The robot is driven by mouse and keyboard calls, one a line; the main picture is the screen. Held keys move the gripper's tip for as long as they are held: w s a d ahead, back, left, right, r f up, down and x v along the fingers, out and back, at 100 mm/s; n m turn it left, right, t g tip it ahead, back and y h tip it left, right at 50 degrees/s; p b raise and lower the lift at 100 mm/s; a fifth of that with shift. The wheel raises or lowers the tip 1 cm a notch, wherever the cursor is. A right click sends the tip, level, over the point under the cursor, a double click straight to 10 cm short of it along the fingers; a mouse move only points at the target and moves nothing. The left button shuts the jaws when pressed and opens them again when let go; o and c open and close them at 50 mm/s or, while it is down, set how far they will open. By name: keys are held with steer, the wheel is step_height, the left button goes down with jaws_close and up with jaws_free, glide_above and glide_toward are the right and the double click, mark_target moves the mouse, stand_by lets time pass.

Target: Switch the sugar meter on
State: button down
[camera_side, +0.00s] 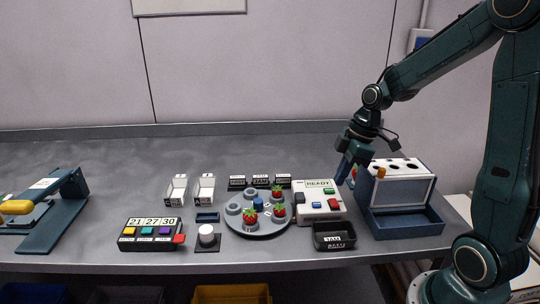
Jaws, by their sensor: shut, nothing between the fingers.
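A white device (319,209), which looks like the sugar meter, stands right of centre on the bench. Its green-tinted display (321,184) reads READY. Red and blue buttons (332,203) sit on its face, and a green part shows near its upper right. My gripper (341,181) is shut and empty, pointing down by the device's upper right corner. I cannot tell whether its tips touch the device. They hide a little of the area behind.
A round grey tray (262,234) with several strawberries stands left of the device. A black bin (334,246) is in front, and a blue-and-white rack (436,220) is close on the right. A black console (150,244) reads 21 27 30. The back of the bench is clear.

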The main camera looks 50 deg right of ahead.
steer(key=d+r, duration=0.3)
steer(key=r, duration=0.5)
steer(key=shift+s+r, duration=0.2)
steer(key=s+a+r+m+t+h, duration=0.2)
steer(key=s+a+m, duration=0.6)
steer(key=s+a, duration=0.5)
steer(key=shift+s+a+r+m+t, duration=0.4)
steer(key=shift+s+r+t, duration=0.2)
steer(key=shift+r, duration=0.15)
